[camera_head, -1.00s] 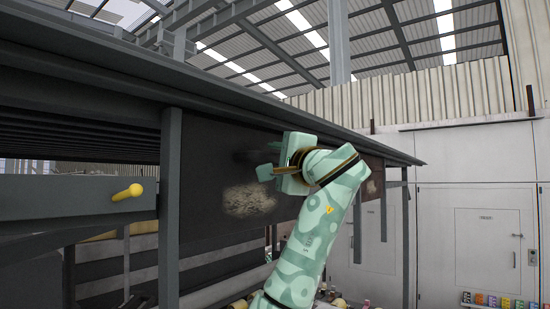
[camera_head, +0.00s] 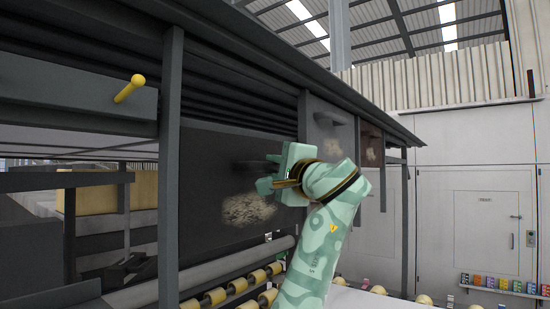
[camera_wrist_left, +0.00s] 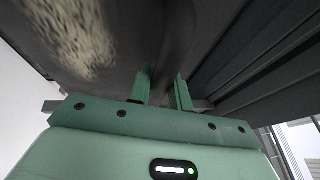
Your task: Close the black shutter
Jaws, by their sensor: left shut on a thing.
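The black shutter (camera_head: 212,160) is a dark panel with a pale worn patch, hanging between two grey posts. Dark slats show above its top edge, and its lower edge is above the rollers. My left gripper (camera_head: 268,180) is at its right part, shut on a dark handle that stands out from the panel. In the left wrist view the fingers (camera_wrist_left: 162,88) sit either side of a dark bar (camera_wrist_left: 168,48), with the worn patch at upper left. My right gripper is out of view.
A grey panel with a yellow peg (camera_head: 130,88) is raised at left. A grey shutter (camera_head: 325,135) and a brownish one (camera_head: 370,140) hang further right. Yellow-ringed rollers (camera_head: 240,284) run below. A white wall with doors (camera_head: 480,220) stands at right.

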